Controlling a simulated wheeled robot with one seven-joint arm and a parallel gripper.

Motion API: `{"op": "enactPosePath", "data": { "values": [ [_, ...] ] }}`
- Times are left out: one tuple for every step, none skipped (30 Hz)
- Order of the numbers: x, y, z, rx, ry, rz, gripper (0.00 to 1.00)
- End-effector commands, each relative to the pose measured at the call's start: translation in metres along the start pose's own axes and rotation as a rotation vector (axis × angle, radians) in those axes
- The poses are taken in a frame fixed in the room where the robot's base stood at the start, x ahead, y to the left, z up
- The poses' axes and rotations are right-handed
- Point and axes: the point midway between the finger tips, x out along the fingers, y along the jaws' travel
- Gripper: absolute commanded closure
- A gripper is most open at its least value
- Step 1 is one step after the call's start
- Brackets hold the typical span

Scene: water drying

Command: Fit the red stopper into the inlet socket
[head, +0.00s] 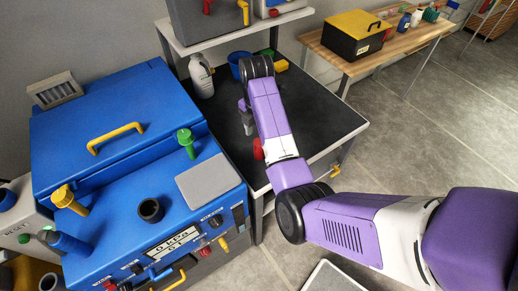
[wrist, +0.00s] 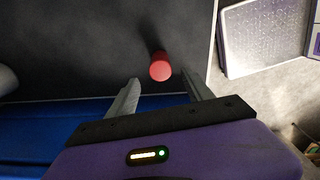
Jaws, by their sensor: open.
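The red stopper (head: 258,148) stands on the dark bench top, partly hidden by my arm in the head view. In the wrist view the red stopper (wrist: 160,66) lies just beyond the fingertips, roughly midway between them, and nothing holds it. My gripper (wrist: 161,82) is open and empty. In the head view my gripper (head: 246,124) points down over the bench, mostly beside my purple forearm. An open, dark round socket (head: 150,209) sits on top of the blue machine; I cannot read a label naming it the inlet.
A grey bottle (head: 201,75) and blue cup (head: 234,66) stand at the back of the bench (head: 318,112). A shelf (head: 232,32) overhangs it.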

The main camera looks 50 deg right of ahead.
Motion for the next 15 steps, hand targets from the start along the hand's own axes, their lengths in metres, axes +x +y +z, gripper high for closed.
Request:
{"op": "enactPosePath", "data": {
  "values": [
    [0.005,-0.001,0.000,0.000,0.001,-0.001,0.41],
    [0.007,-0.001,0.001,0.000,0.000,-0.001,0.41],
    [0.011,-0.001,0.001,0.000,0.001,-0.002,0.41],
    [0.015,-0.002,0.002,0.000,0.000,-0.002,0.41],
    [0.019,-0.002,0.003,0.000,0.001,-0.002,0.41],
    [0.025,-0.003,0.004,0.001,0.001,-0.003,0.41],
    [0.029,-0.003,0.005,0.001,0.000,-0.003,0.41],
    [0.034,-0.004,0.006,0.001,0.000,-0.003,0.41],
    [0.040,-0.003,0.006,0.001,0.000,-0.002,0.41],
    [0.044,-0.003,0.006,0.001,0.000,-0.001,0.41],
    [0.047,-0.003,0.006,0.001,-0.001,-0.001,0.41],
    [0.050,-0.003,0.006,0.001,-0.001,0.000,0.41],
    [0.052,-0.003,0.006,0.001,-0.001,0.001,0.41],
    [0.053,-0.003,0.007,0.001,-0.001,0.001,0.41],
    [0.055,-0.002,0.007,0.002,-0.001,0.002,0.41]
  ]
}}
